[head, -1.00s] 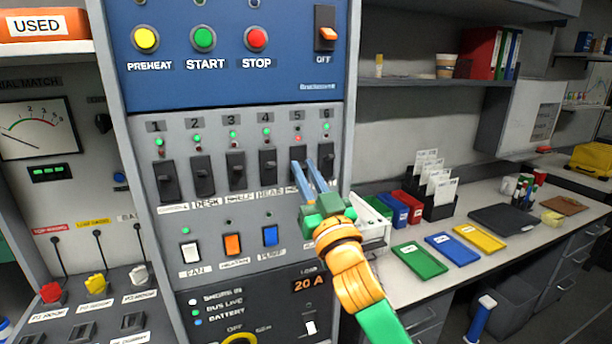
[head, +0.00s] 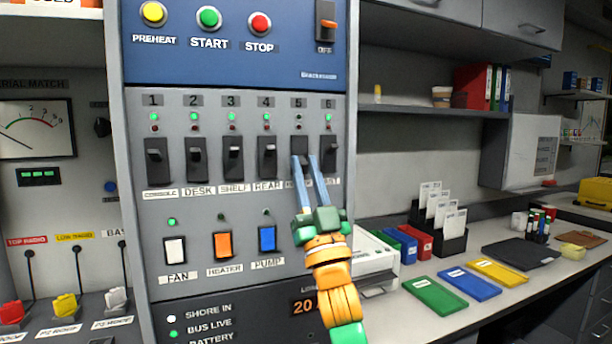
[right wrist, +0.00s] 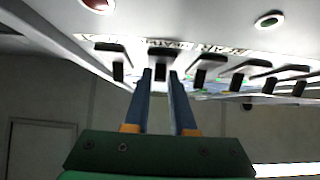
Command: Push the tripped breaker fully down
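Breaker 5 (head: 299,146) is a black toggle in the row of numbered breakers on the grey panel. My left gripper is not in view.
Breaker 4 (head: 266,158) and breaker 6 (head: 328,154) stand close on either side. The fan (head: 175,250), heater (head: 223,245) and pump (head: 267,239) switches lie below. A counter (head: 405,318) with coloured trays extends to the right.

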